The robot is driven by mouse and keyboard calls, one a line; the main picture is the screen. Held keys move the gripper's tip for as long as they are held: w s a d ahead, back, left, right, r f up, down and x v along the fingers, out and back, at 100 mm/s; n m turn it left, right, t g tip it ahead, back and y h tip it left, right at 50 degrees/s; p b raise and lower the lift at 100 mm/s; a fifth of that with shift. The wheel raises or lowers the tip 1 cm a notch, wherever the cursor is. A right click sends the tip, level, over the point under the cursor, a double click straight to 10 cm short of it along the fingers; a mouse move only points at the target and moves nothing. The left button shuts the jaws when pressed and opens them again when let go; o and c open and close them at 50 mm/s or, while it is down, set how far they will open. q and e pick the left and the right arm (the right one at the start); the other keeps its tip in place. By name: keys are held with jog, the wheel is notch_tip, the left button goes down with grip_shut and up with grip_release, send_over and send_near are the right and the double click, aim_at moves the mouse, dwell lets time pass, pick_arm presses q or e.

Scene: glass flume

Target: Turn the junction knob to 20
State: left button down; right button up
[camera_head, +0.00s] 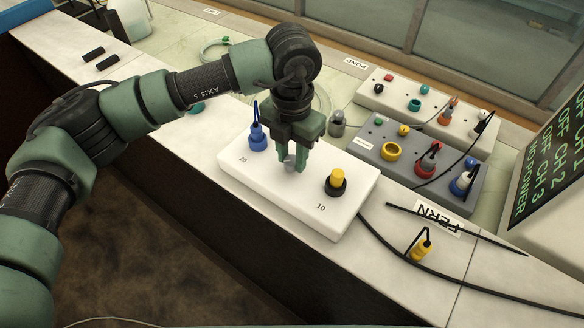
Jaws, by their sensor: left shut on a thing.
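The white junction box (318,211) stands on the bench in the middle of the view. It is marked 20 near its left end and 10 near its front right. A blue plug (258,138) with a cable stands at the 20 end, and a yellow and black plug (336,182) stands at the 10 end. My left gripper (290,163) points down over the box, between the two plugs, and is shut on the small grey junction knob (289,161). The fingers hide most of the knob, so its pointing direction cannot be told. My right gripper is not in view.
A grey box (408,168) with coloured sockets and plugs and a white box (430,117) stand behind. A grey cylinder (337,123) is close behind my gripper. A loose yellow plug (421,248) and black cables lie at right, near a display (548,165).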

aim_at(292, 160)
pick_arm(q)
jog(key=m+b, duration=0.5)
jog(key=b, duration=0.1)
jog(key=shift+f+b, duration=0.15)
jog(key=shift+b, duration=0.25)
jog(key=shift+r+m+b, duration=0.15)
jog(key=shift+m+b, duration=0.55)
jog(key=shift+m, duration=0.3)
jog(key=shift+r+m+b, duration=0.1)
jog(key=shift+m+b, duration=0.6)
jog(key=shift+m, duration=0.3)
jog(key=c, duration=1.1)
grip_release()
jog(key=shift+o, duration=0.2)
notch_tip(292, 160, up, 8)
jog(key=shift+f+b, duration=0.1)
jog(key=shift+b, duration=0.4)
